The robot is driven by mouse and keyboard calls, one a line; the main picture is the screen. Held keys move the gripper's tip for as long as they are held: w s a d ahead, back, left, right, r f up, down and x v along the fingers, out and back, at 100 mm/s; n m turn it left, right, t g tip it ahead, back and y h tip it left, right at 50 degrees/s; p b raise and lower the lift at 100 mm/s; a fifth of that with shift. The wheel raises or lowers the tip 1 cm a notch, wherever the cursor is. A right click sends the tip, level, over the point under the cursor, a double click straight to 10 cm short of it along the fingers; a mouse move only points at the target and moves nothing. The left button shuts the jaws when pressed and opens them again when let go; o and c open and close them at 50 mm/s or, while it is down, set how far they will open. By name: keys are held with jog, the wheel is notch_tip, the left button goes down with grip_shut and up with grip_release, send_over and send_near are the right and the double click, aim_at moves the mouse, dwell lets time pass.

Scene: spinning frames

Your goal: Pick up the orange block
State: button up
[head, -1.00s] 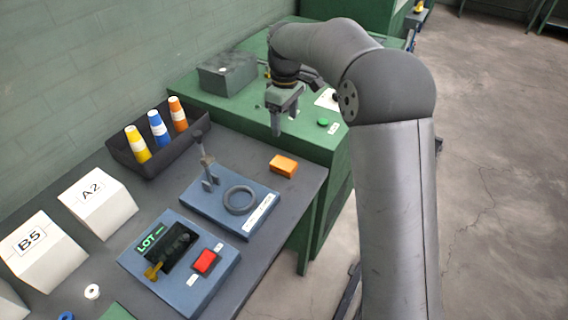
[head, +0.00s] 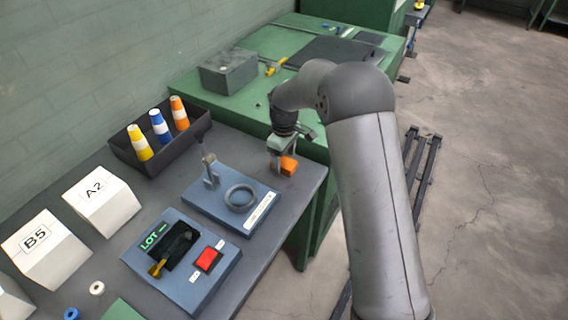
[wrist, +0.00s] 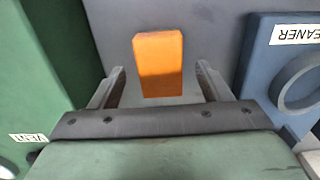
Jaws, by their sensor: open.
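The orange block (head: 288,166) lies on the dark grey table near its right edge. In the wrist view the orange block (wrist: 158,62) sits ahead of and between the two fingers, with a gap on each side. My gripper (head: 282,163) is over the block, pointing down, and partly hides it in the head view. In the wrist view my gripper (wrist: 160,82) is open and its fingers do not touch the block.
A blue fixture with a ring (head: 240,197) and an upright lever stands left of the block. A green cabinet (head: 318,150) adjoins the table. A black bin (head: 150,165) of striped cones, a LOT panel with a red button (head: 208,259) and white label blocks (head: 103,208) stand farther left.

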jog(key=shift+f, duration=1.2)
jog(key=c, duration=1.2)
jog(key=shift+o, duration=0.2)
jog(key=shift+r, duration=0.5)
notch_tip(320, 180, up, 2)
jog(key=shift+r, duration=0.25)
jog(key=s+d+r+b, duration=0.3)
jog(key=s+r, duration=0.6)
jog(key=s, duration=0.4)
jog(key=shift+s+d+r, duration=0.25)
jog(key=shift+d, duration=0.2)
